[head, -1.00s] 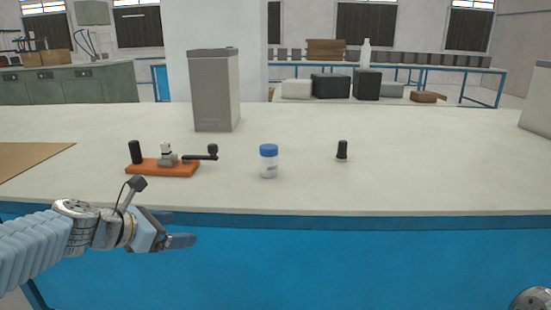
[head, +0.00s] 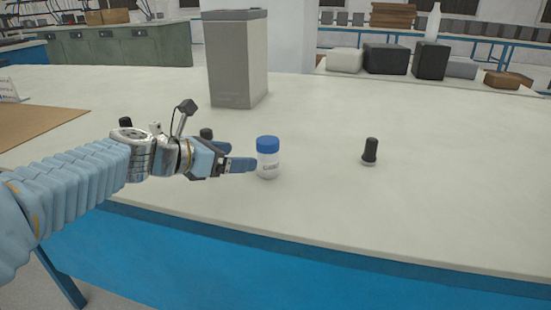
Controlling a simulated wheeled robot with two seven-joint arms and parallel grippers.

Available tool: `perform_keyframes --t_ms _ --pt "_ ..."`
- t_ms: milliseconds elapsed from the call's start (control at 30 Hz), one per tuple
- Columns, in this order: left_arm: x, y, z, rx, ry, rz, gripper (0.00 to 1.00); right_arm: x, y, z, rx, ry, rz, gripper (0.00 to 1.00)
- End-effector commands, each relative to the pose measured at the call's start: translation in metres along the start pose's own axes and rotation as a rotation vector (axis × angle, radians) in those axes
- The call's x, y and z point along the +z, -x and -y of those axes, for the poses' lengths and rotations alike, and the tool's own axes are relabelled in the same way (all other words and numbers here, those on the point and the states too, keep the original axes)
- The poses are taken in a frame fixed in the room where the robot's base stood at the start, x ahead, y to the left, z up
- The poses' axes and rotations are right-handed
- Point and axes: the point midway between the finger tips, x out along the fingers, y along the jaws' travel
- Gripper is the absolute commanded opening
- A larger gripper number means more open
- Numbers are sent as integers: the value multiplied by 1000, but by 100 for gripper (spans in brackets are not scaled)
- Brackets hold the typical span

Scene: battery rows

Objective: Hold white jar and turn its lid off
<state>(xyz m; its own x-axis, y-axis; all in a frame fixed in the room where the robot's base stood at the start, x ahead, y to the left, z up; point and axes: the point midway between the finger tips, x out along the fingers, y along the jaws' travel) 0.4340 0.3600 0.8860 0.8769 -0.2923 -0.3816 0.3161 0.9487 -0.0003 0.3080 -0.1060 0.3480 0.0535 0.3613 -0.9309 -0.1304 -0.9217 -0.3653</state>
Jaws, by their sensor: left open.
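The white jar (head: 268,165) stands upright on the pale tabletop, with its blue lid (head: 268,145) on top. My left gripper (head: 245,165) reaches in from the left at the height of the jar, its fingers pointing right. The fingertips are just left of the jar in the picture; I cannot tell whether they touch it. The gripper is open and nothing shows between its fingers. My right gripper is not in view.
A small black-topped piece (head: 369,152) stands right of the jar. A tall grey box (head: 238,60) stands behind. A brown board (head: 35,118) lies at left. The table's right and front areas are clear.

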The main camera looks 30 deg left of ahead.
Motion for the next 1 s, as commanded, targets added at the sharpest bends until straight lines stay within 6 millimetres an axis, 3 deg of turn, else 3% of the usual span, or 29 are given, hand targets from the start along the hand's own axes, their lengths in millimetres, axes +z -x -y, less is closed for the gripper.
perform_keyframes --t_ms 200,433,667,1000 --pt "-2 -45 0 -2 0 -2 84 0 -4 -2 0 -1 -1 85" --pt "-4 -65 2 -2 0 -2 84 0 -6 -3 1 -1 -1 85" --pt "-9 -101 5 -2 1 -2 84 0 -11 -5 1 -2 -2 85" --pt "-8 -109 4 0 -1 -1 83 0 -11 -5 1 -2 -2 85"
